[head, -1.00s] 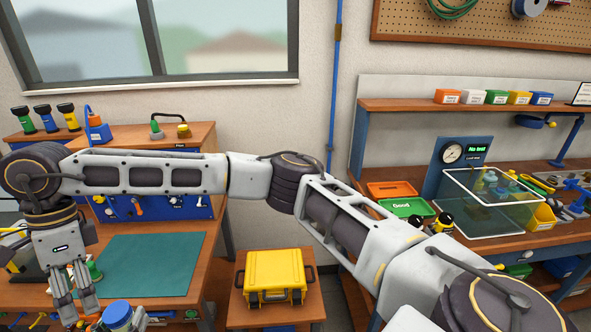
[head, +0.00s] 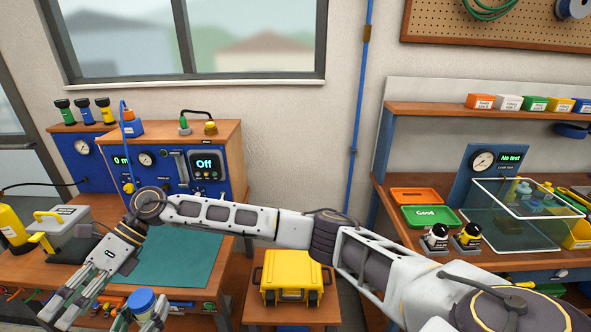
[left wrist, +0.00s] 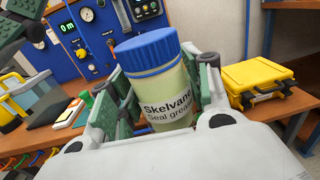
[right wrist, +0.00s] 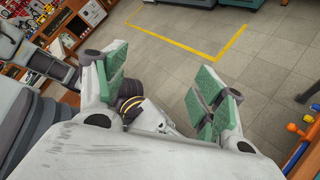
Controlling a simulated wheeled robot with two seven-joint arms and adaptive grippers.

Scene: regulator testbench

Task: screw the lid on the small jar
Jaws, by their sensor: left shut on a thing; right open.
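The small jar (left wrist: 165,110) is pale yellow-green, with a label reading Skelvane Seal grease. A blue ribbed lid (left wrist: 147,48) sits on its top; whether it is screwed tight I cannot tell. My left gripper (left wrist: 158,98) is shut around the jar's body, holding it roughly upright, slightly tilted in the wrist picture. In the head view the blue lid (head: 141,299) shows at the bottom left, with the left gripper (head: 140,318) partly cut off. My right gripper (head: 72,305) is just left of the jar, tilted, open and empty. It shows empty in the right wrist view (right wrist: 162,80) too.
A green mat (head: 178,262) lies on the left bench, before a blue test panel (head: 207,178). A yellow case (head: 292,277) stands on a small table. A grey box (head: 65,236) and a yellow cylinder (head: 12,230) are at the left. Another bench at the right holds trays.

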